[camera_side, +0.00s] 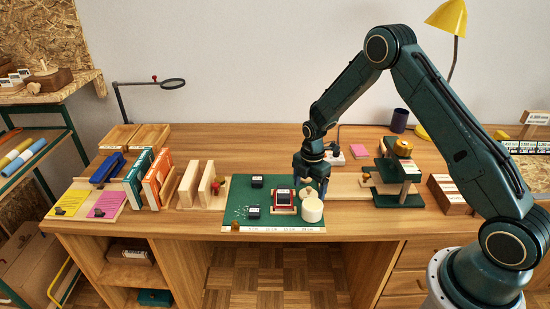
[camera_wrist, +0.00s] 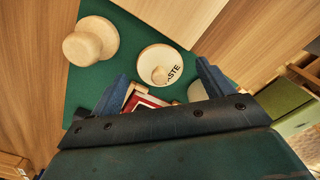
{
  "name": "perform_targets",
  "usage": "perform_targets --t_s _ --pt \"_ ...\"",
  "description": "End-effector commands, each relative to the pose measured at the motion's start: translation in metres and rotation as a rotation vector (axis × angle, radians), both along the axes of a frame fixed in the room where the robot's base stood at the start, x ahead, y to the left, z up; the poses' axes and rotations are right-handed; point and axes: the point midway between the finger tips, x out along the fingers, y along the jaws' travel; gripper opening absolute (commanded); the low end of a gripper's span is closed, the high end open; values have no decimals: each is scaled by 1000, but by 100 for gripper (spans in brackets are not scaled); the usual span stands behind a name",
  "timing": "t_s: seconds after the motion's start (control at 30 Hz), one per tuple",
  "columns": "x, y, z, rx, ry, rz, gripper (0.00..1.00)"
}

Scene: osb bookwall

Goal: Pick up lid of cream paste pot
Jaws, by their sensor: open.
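The lid (camera_wrist: 150,57) is a round cream disc with a small pale knob and dark lettering ending in "STE". In the wrist view it lies just beyond and between my two blue fingertips (camera_wrist: 162,72), with no visible contact. My gripper (camera_side: 311,186) is open and empty, pointing down over the right part of the green mat. In the side view, cream round pieces (camera_side: 312,211) stand just below and in front of it. I cannot tell there which surface is the lid. The pot's body is mostly hidden beneath the lid in the wrist view.
A pale wooden knobbed piece (camera_wrist: 90,42) stands close to the lid. A red-framed dark block (camera_side: 284,198) sits left of the gripper, with small dark blocks (camera_side: 257,182) further left on the green mat (camera_side: 270,218). A green stand (camera_side: 398,190) is to the right.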

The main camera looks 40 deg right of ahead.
Motion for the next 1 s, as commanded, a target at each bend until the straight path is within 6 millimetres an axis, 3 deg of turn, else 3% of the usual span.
perform_targets --t_s 0.17,0.67,0.9,1.0 --pt "0 0 -10 1 0 -1 80" --pt "0 0 -10 1 -1 -1 80" --pt "0 0 -10 1 0 -1 33" --pt "0 0 -10 1 0 -1 32"
